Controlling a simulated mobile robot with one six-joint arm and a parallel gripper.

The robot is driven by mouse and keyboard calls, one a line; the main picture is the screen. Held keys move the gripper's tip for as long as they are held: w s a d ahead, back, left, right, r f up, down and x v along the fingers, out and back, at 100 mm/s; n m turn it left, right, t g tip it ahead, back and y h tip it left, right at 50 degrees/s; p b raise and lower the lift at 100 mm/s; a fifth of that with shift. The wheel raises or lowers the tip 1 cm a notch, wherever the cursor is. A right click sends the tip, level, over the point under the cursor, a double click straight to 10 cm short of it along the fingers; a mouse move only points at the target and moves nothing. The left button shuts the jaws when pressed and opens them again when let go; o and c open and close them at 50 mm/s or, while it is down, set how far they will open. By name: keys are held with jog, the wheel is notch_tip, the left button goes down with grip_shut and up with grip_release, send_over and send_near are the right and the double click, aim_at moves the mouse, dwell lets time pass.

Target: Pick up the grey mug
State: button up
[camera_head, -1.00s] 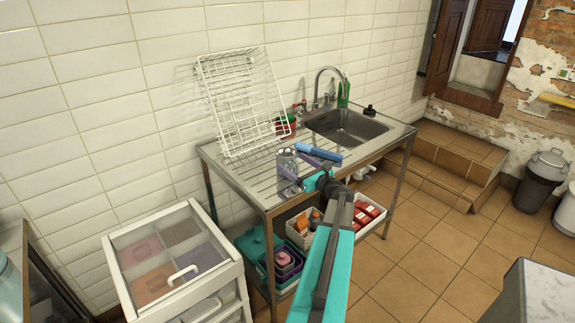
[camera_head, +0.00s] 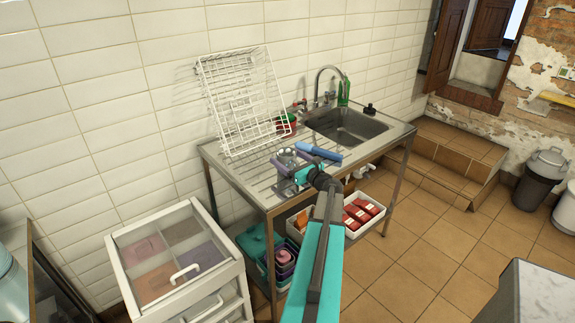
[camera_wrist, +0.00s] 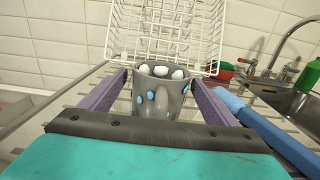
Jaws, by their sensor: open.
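The grey mug (camera_wrist: 161,91), with white and light blue spots, stands upright on the ribbed steel drainboard of the sink unit. It shows small and partly hidden in the head view (camera_head: 286,158). My gripper (camera_wrist: 158,88) is open, with one purple finger on each side of the mug. Small gaps seem to show between the fingers and the mug's sides, though contact low down cannot be told. The mug's lower part is hidden behind my gripper's dark front edge in the wrist view.
A white wire rack (camera_head: 243,100) leans on the tiled wall behind the mug. A blue cylindrical object (camera_head: 320,152) lies just right of my gripper. Farther right are a red pot (camera_head: 286,124), the sink basin (camera_head: 345,127) and a green bottle (camera_head: 343,92).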

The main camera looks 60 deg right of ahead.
jog(key=c, duration=1.4)
jog(key=shift+r, duration=0.4)
jog(key=shift+r+b, duration=0.7)
jog(key=shift+r, duration=0.6)
jog(key=s+a+r+b, duration=0.1)
jog(key=s+a+b, duration=0.2)
jog(key=s+a, duration=0.6)
jog(key=shift+s+r+b, duration=0.3)
jog(key=shift+s, duration=1.7)
jog(key=shift+s, duration=0.1)
